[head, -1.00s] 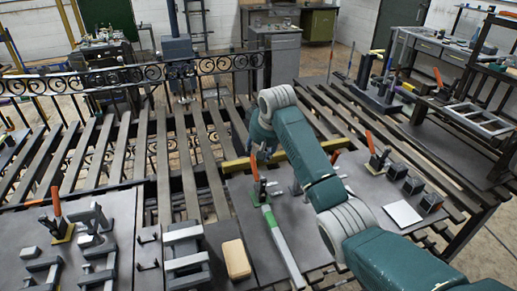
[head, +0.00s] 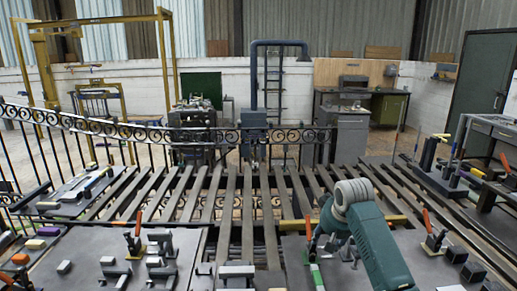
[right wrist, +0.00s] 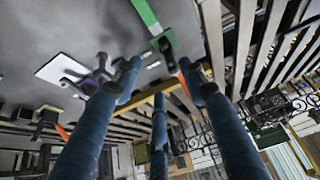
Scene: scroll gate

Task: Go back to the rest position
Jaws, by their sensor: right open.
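My right arm reaches in from the lower right of the head view. My right gripper (head: 326,222) is partly hidden behind its own wrist, above the right metal plate (head: 405,250). In the right wrist view its blue fingers (right wrist: 160,95) are spread apart with nothing between them. An orange-handled clamp (head: 308,230) stands just left of the gripper in the head view. The black scrollwork gate panel (head: 150,134) runs upright along the far side of the slatted bench. My left gripper is in neither current view.
Slatted bench bars (head: 228,205) spread beyond the plates. Another orange-handled clamp (head: 428,232) stands at right. A left plate (head: 75,255) carries clamps and metal blocks. A yellow bar (head: 385,219) lies behind the gripper. A white sheet (right wrist: 62,68) lies on the plate.

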